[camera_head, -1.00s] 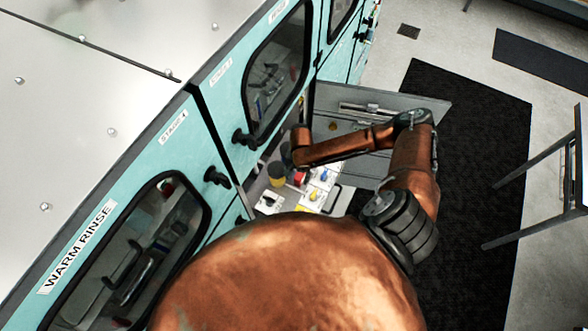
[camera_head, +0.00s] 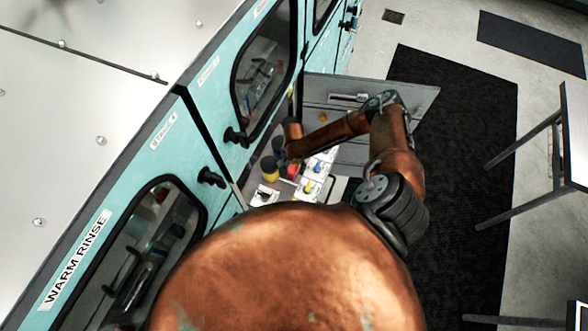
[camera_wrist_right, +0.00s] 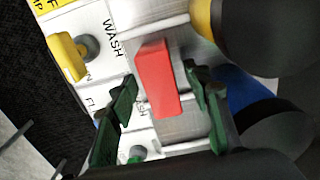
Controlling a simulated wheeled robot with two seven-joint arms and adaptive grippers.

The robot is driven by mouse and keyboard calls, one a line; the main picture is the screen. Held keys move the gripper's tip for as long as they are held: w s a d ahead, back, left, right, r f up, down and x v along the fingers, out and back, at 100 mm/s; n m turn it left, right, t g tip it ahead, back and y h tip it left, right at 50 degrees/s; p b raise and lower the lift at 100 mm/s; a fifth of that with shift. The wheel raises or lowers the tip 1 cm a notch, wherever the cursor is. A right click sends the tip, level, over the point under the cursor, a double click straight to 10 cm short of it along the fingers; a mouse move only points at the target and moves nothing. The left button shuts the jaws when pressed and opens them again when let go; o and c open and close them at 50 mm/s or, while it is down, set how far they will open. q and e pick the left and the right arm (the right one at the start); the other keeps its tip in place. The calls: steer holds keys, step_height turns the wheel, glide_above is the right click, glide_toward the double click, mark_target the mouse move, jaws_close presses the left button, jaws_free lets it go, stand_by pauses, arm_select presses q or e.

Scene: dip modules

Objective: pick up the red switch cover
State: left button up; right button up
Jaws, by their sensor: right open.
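The red switch cover (camera_wrist_right: 157,78) is an upright-looking red block on a metal plate of the white panel in the right wrist view. In the head view only a small red patch of it (camera_head: 292,170) shows beside the wrist. My right gripper (camera_wrist_right: 163,100) is open, with its dark green fingers on either side of the cover's lower part. I cannot tell whether either finger touches it. In the head view my right arm reaches down to the panel and its fingers are hard to make out. My left gripper is not in view.
A yellow knob (camera_wrist_right: 67,58) stands on the panel left of the cover. A yellow-banded dark container (camera_wrist_right: 203,20) and a blue-banded one (camera_wrist_right: 245,92) stand close on the right. Teal cabinet doors with black handles (camera_head: 211,177) border the panel in the head view.

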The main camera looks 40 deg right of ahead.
jaws_close()
stand_by(0.5)
steer(key=shift+r, duration=0.15)
